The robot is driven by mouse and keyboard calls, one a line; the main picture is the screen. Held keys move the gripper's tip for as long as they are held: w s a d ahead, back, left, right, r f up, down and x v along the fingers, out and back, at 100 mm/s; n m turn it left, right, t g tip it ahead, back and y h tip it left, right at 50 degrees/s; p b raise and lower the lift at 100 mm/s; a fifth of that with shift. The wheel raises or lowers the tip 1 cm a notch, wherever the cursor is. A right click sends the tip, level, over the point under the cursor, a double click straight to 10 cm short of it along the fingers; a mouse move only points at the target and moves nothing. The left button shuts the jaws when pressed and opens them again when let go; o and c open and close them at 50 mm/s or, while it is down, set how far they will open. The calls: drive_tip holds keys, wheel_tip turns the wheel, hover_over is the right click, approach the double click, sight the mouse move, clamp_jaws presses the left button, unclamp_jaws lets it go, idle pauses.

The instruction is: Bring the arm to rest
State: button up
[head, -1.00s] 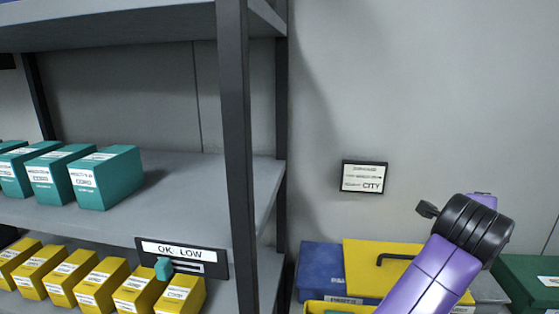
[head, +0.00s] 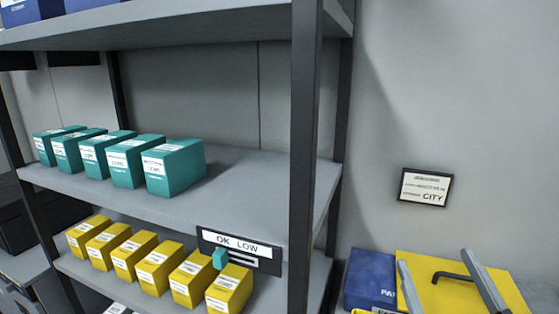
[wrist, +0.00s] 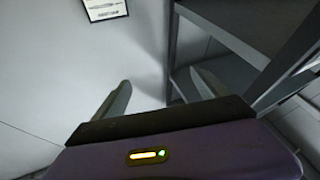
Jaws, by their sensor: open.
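My gripper (head: 436,260) shows at the lower right of the head view as two grey fingers standing apart, in front of a yellow case. It is open, with nothing between the fingers. The rest of my arm is out of the head view. In the wrist view the two fingers of my gripper (wrist: 160,88) are spread and empty, pointing toward the pale wall and the shelf's edge.
A dark-framed shelf rack (head: 304,160) holds teal boxes (head: 175,168) above yellow boxes (head: 230,290). An OK/LOW sign (head: 240,250) hangs on its front. A blue case (head: 370,280) and the yellow case (head: 510,285) stand below a CITY wall sign (head: 424,187).

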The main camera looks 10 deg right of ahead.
drive_tip(key=s+a+f+g+y, duration=0.1)
drive_tip(key=s+a+f+g, duration=0.1)
drive_tip(key=s+a+f, duration=0.2)
drive_tip(key=s+a+f+g+y, duration=0.2)
drive_tip(key=s+a+f+g, duration=0.1)
drive_tip(key=s+f, duration=0.7)
drive_tip(key=s+a+f+g+y, duration=0.1)
drive_tip(key=s+a+f, duration=0.4)
drive_tip(key=s, duration=0.8)
wheel_tip(320, 180, down, 2)
drive_tip(key=shift+a+f+g, duration=0.1)
drive_tip(key=shift+a+g, duration=0.15)
drive_tip(key=shift+g, duration=0.45)
